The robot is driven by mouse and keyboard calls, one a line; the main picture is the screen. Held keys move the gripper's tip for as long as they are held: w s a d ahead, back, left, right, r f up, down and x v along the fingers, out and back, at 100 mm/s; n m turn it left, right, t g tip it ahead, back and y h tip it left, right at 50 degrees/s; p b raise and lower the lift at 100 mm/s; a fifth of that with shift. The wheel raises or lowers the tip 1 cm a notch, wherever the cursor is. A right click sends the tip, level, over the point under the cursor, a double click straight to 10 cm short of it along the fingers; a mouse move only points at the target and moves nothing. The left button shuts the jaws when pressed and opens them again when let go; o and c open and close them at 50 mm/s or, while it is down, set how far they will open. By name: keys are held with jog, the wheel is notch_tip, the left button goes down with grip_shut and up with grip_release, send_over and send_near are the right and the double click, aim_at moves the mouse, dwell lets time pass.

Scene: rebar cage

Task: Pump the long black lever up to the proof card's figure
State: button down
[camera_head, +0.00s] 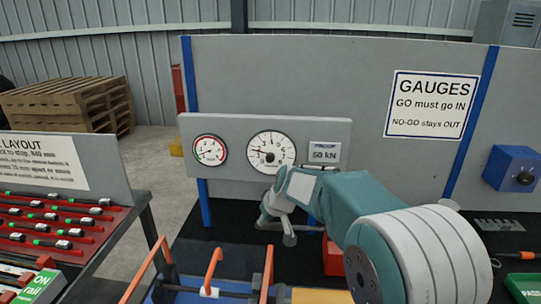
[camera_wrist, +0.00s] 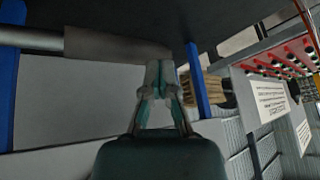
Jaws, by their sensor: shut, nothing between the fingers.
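The proof card (camera_head: 324,152) reads 50 kN and sits on the grey gauge panel (camera_head: 232,124). Left of it is a large white dial (camera_head: 271,151), its dark needle pointing left; I cannot read its exact value. My gripper (camera_head: 289,234) is below the panel, partly hidden by my arm. In the wrist view my gripper (camera_wrist: 160,70) is shut and empty. A grey bar with a thicker sleeve (camera_wrist: 115,43), which looks like the lever, runs in from the left and ends beside the fingertips. Whether they touch is unclear. I cannot make out the lever in the head view.
A smaller dial (camera_head: 210,150) is left of the large one. Orange uprights (camera_head: 213,268) and a blue base stand in front. A red rack of rods (camera_head: 50,222) is at left, a blue box (camera_head: 514,169) at right. A gauges sign (camera_head: 431,104) hangs behind.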

jog(key=d+r, duration=0.3)
jog(key=r, duration=0.8)
